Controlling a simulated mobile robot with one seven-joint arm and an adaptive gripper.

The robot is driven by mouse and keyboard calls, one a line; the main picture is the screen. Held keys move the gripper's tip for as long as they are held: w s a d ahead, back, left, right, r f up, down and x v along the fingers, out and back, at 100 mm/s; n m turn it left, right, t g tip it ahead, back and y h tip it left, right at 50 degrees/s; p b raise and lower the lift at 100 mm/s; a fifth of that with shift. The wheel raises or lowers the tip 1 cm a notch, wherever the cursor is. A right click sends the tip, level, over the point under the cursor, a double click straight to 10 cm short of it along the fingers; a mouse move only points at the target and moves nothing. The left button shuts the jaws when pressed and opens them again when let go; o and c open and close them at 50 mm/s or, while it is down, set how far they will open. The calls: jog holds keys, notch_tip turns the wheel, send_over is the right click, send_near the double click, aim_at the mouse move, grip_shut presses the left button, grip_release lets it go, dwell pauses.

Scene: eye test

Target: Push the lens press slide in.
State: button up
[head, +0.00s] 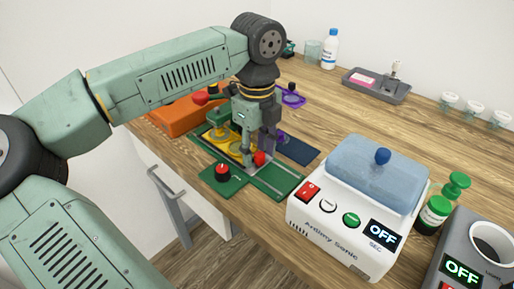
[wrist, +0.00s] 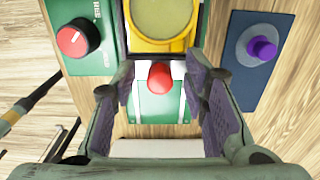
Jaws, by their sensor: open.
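The lens press has a green base (head: 274,181) with two pale rails at the table's front edge. Its yellow slide shows in the wrist view (wrist: 160,42) with a round, pale disc in it. A red ball knob (wrist: 160,77) sits on the slide's near end, and it also shows in the head view (head: 260,158). My gripper (wrist: 160,95) is open, one finger on each side of the red knob, with gaps between. In the head view my gripper (head: 256,154) points down at the knob and hides part of the slide.
A red-topped dial (head: 222,170) stands on a green plate beside the rails. A dark blue plate (wrist: 258,65) with a purple knob (wrist: 262,48) lies on the other side. A white cleaner box (head: 345,222) stands to the right. An orange case (head: 172,117) lies behind my arm.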

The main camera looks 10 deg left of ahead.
jog(key=shift+r, duration=0.1)
notch_tip(320, 180, up, 12)
dwell(0.4)
